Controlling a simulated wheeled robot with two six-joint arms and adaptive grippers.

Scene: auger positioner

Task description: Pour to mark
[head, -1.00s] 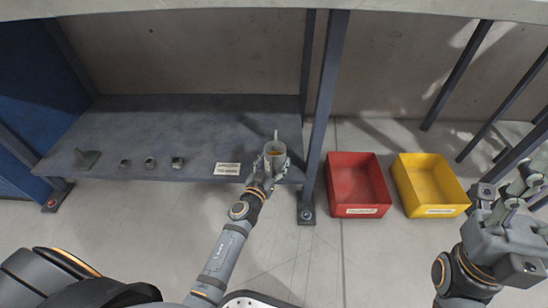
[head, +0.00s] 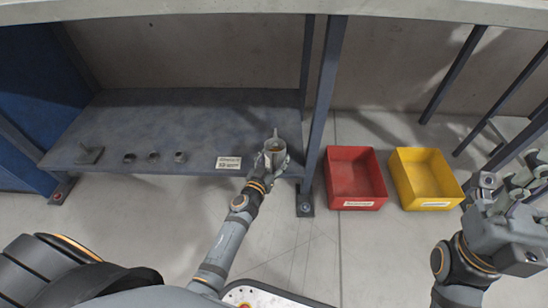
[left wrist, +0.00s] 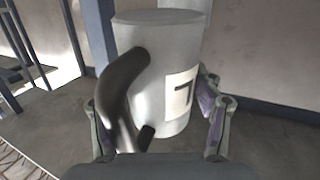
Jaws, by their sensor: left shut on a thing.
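My left gripper (head: 272,160) is shut on a grey-white cup (head: 275,145) near the front right corner of the low shelf. In the head view the cup's open top faces up, with something brownish inside. A thin grey piece rises behind its rim; I cannot tell what it is. In the left wrist view the cup (left wrist: 165,75) stands nearly upright between the fingers, with a dark handle and a white label bearing a black mark like a T. Its inside is hidden there. My right gripper (head: 512,180) is at the right edge, away from the shelf; its finger opening is unclear.
The blue-grey shelf (head: 190,125) holds a small bracket (head: 89,155), several small dark pieces (head: 153,157) and a white label card (head: 229,162). A dark post (head: 325,110) stands right of the cup. A red bin (head: 356,178) and a yellow bin (head: 426,179) sit on the floor.

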